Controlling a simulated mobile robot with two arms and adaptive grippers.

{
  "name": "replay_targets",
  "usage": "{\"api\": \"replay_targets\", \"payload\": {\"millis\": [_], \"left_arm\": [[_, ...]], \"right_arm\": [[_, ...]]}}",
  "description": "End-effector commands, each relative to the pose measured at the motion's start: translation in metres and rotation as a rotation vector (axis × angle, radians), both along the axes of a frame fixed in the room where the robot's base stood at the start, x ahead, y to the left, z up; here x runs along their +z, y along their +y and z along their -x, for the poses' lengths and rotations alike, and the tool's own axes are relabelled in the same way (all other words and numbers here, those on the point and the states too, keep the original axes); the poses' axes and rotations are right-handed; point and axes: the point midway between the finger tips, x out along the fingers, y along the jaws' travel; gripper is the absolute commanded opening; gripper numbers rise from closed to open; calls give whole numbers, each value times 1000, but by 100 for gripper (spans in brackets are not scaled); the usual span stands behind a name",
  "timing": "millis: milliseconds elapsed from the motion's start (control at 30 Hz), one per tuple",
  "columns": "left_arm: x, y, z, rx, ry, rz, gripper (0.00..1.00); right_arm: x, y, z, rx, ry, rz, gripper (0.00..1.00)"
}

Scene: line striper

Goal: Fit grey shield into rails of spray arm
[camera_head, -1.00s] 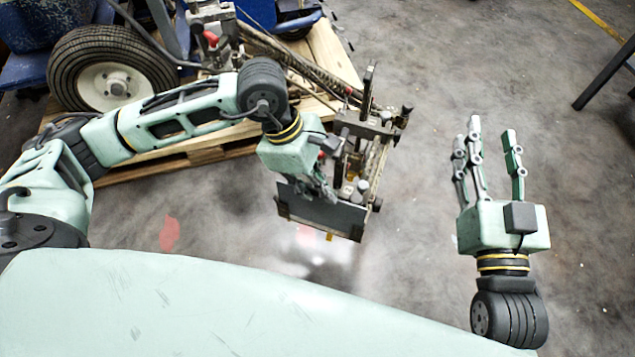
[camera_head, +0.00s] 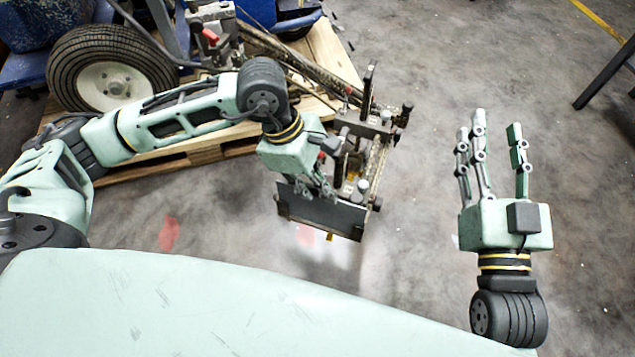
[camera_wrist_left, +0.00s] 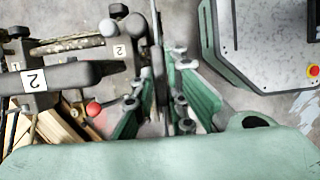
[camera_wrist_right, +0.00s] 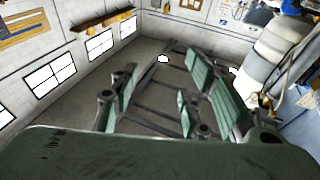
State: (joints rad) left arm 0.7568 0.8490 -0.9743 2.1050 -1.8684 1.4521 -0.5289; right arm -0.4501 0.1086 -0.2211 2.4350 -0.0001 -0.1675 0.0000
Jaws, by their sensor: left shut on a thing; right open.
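The grey shield (camera_head: 320,213) is a flat dark plate at the near end of the spray arm (camera_head: 372,130). My left gripper (camera_head: 325,190) is shut on the shield's upper edge. In the left wrist view the shield (camera_wrist_left: 158,50) shows edge-on between the left gripper's fingers (camera_wrist_left: 165,100). The spray arm's end frame, with its bars and knobs, lies right behind and beside the shield; the rails are partly hidden, and I cannot tell whether the shield sits in them. My right gripper (camera_head: 497,140) is open and empty, off to the right above the floor.
The line striper's wheel (camera_head: 112,68) and a wooden pallet (camera_head: 200,150) are at the upper left. A dark metal leg (camera_head: 605,75) stands at the upper right. The floor (camera_head: 460,75) between the spray arm and that leg is clear.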

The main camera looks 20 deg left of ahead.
Motion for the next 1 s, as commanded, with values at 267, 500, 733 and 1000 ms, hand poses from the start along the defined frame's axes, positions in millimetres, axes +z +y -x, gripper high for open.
{"api": "replay_targets", "payload": {"millis": [267,500,733,1000], "left_arm": [[-1,0,0,-1,-1,1,0],[-2,0,0,-1,-1,1,0],[-3,0,0,-1,-1,1,0],[-5,0,0,-1,-1,1,0]], "right_arm": [[7,1,1,2,-36,-10,42],[14,1,2,4,-68,-18,42],[19,2,4,7,-96,-26,42],[25,3,7,9,-125,-35,42]]}}
